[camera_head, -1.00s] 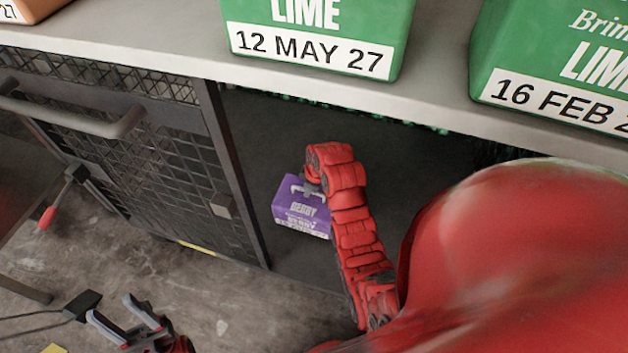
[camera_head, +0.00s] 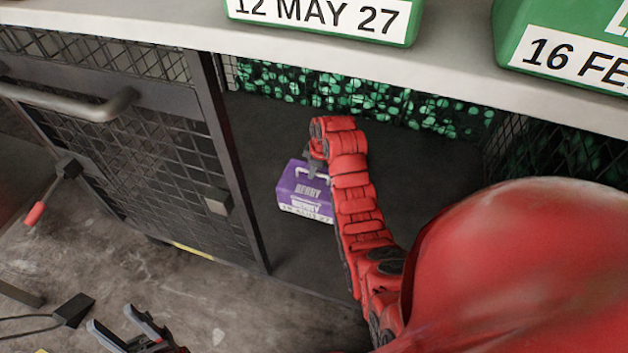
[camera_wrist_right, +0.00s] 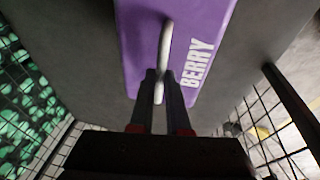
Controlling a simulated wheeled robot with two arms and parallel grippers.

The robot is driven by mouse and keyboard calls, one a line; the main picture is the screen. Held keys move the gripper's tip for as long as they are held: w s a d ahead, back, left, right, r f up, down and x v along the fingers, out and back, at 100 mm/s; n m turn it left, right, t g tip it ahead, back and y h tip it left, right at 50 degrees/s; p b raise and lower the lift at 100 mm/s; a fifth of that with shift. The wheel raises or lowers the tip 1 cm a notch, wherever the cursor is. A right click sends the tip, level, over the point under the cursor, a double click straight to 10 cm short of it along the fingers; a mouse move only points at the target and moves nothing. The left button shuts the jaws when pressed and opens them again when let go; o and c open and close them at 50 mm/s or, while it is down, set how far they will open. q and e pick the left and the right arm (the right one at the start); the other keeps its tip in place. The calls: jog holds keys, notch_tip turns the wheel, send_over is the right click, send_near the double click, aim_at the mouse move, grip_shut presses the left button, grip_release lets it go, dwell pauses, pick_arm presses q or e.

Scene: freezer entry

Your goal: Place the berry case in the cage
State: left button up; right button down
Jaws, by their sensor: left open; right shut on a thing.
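The purple berry case (camera_head: 304,190) with a white handle is inside the cage, above or on its dark floor (camera_head: 262,130); I cannot tell whether it touches. My right gripper (camera_head: 316,168) is shut on the case's handle. The right wrist view shows the fingers (camera_wrist_right: 160,80) closed around the white handle, with the case (camera_wrist_right: 200,45) beyond them. The cage door (camera_head: 150,150) is black mesh and stands at the left of the opening. My left gripper (camera_head: 128,330) is open and empty at the lower left, over the concrete floor, partly cut off by the picture edge.
A pale shelf (camera_head: 300,60) runs above the cage opening, with green lime cases (camera_head: 330,15) on it. A grey door handle (camera_head: 95,108) sticks out at the left. Mesh walls close the cage's back and right side. Dark floor inside around the case is clear.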

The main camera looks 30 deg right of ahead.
jog(key=shift+w+d+f+b, duration=0.1)
jog(key=shift+w+d+b, duration=0.1)
jog(key=shift+w+d, duration=0.6)
jog(key=shift+w+d+r+b, duration=0.1)
jog(key=shift+w+d+b, duration=0.2)
jog(key=shift+w, duration=1.05)
jog(key=shift+w+d+f+b, duration=0.15)
jog(key=shift+w+d, duration=0.4)
jog(key=shift+w, duration=0.65)
notch_tip(320, 180, down, 3)
jog(key=shift+f+b, duration=0.1)
jog(key=shift+b, duration=0.45)
jog(key=shift+f, duration=0.1)
jog(key=c, duration=0.9)
grip_release()
jog(key=shift+s+f, duration=0.15)
jog(key=shift+s, duration=0.05)
